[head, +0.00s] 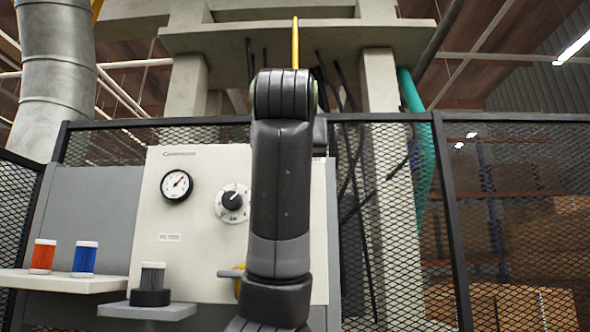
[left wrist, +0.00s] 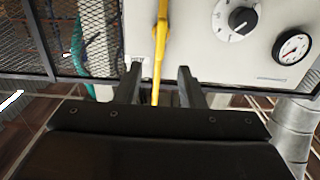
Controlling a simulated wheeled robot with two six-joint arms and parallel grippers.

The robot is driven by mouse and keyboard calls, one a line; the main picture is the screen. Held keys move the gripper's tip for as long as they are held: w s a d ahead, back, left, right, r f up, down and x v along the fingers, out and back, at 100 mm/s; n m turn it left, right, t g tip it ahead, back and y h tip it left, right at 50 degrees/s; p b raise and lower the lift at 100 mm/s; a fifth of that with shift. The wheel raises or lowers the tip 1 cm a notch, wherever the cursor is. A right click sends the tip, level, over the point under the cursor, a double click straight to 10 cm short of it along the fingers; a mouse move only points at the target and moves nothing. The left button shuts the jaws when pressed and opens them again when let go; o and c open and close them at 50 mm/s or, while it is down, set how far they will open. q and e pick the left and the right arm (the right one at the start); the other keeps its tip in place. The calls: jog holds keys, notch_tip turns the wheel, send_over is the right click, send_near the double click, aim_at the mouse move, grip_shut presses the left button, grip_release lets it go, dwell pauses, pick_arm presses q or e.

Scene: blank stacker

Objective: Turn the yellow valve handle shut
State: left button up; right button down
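The yellow valve handle (left wrist: 161,45) shows in the left wrist view as a long bar in front of the pale panel. Its end lies between the two separated fingers of my left gripper (left wrist: 158,86), with gaps visible on both sides. The gripper is open; how deep the bar sits between the fingers is hard to tell. In the head view my dark arm covers most of the valve. A small yellow part (head: 240,283) shows beside the arm, next to a grey pipe stub (head: 230,273). My right gripper is not in view.
The pale panel (head: 190,246) carries a gauge (head: 177,186) and a black knob (head: 233,201). Red (head: 43,257) and blue (head: 85,259) cartridges stand on a left shelf. A grey one (head: 152,276) sits in a black holder. Mesh fencing (head: 515,220) stands at the right.

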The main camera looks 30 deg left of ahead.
pick_arm(q)
jog(key=p+x, duration=0.5)
jog(key=x, duration=0.7)
jog(key=shift+d, duration=0.1)
grip_shut()
